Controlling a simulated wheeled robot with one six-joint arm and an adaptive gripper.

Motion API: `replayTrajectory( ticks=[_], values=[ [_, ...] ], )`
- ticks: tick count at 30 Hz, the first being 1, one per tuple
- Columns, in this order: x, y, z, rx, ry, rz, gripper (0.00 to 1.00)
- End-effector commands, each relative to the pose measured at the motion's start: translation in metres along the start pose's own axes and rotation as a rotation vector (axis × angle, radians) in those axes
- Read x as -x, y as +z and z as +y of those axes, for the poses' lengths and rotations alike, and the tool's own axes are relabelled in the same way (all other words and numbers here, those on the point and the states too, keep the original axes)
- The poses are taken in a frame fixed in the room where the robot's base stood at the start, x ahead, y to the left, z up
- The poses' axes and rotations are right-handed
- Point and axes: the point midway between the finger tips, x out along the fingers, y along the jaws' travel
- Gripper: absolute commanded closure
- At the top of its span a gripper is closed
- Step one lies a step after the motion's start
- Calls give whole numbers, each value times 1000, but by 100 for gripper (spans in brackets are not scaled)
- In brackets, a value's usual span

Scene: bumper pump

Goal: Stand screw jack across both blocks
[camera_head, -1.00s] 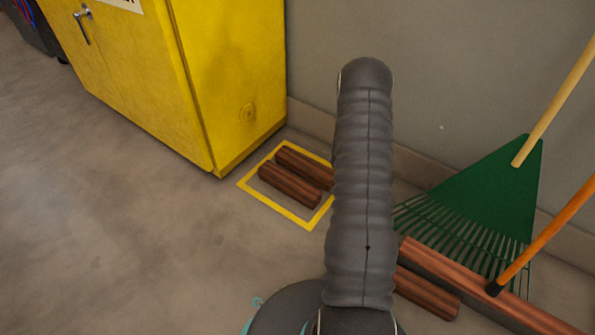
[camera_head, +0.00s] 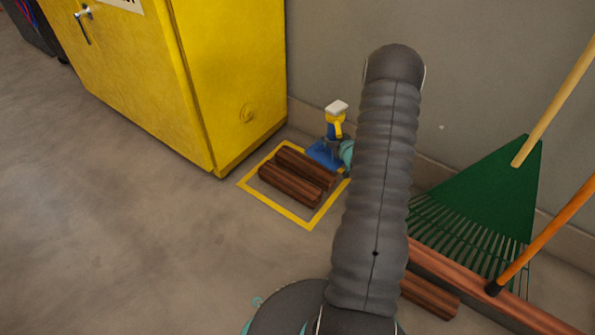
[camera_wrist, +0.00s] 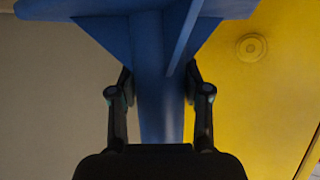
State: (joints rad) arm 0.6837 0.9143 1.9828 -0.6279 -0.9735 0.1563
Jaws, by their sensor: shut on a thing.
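The screw jack (camera_head: 332,128) has a blue base, a yellow upper part and a pale top plate. It is upright in my gripper, near the back right of the yellow floor square (camera_head: 262,208). The two brown wooden blocks (camera_head: 290,186) lie side by side inside the square. The jack's blue base shows behind the right end of the far block; I cannot tell whether it touches. In the wrist view my gripper (camera_wrist: 160,95) is shut on the jack's blue post (camera_wrist: 158,110), below a wide blue plate. My arm hides the jack's right side.
A yellow cabinet (camera_head: 235,80) stands left of the square, with the grey wall (camera_head: 335,50) behind. A green rake (camera_head: 480,195), an orange-handled tool (camera_head: 550,235) and a long timber (camera_head: 450,273) are at right. Floor at front left is clear.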

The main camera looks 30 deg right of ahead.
Motion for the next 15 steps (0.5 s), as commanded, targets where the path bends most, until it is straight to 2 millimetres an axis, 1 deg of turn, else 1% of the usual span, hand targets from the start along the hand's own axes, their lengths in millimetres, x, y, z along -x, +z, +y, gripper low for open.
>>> replayTrajectory(
  ticks=[1, 4, 9, 12, 15],
  values=[
    [3, -3, -4, 13, -26, 8, 100],
    [8, -1, -12, 33, -74, 6, 100],
    [12, 0, -22, 52, -119, 8, 100],
    [8, 3, -28, 56, -129, 7, 100],
    [-2, 7, -38, 56, -132, 7, 100]
  ],
)
